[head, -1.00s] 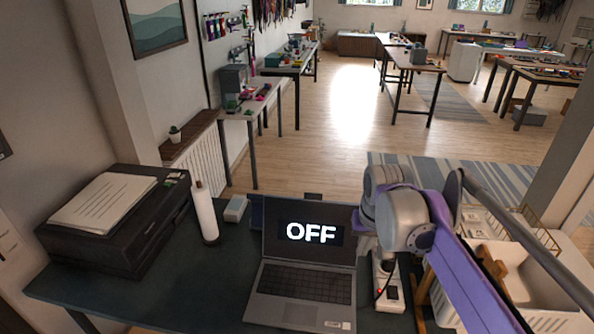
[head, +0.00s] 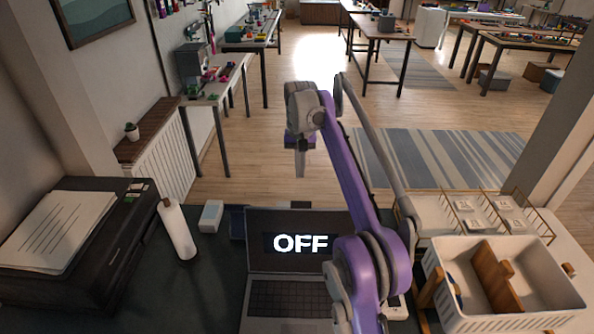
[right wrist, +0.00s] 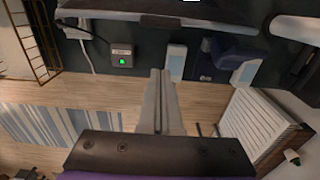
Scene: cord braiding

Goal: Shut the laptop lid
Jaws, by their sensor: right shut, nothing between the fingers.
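The laptop (head: 263,222) stands open on the dark desk in the head view. Its lid is raised and the screen reads OFF; the keyboard (head: 275,297) faces me and its right side is partly hidden by my right arm. My right gripper (head: 300,170) is shut and empty, pointing down above and beyond the lid's top edge. In the right wrist view the shut fingers (right wrist: 160,75) touch nothing that I can see. A dark strip at the top there looks like the lid's edge (right wrist: 205,25). My left gripper is not in view.
A white bottle-like roll (head: 177,230), a small white box (head: 211,216) and a printer (head: 85,235) stand left of the laptop. A white crate (head: 505,318) and a wire rack (head: 470,210) are at the right. A grey box with a green light (right wrist: 122,58) lies near the desk's far edge.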

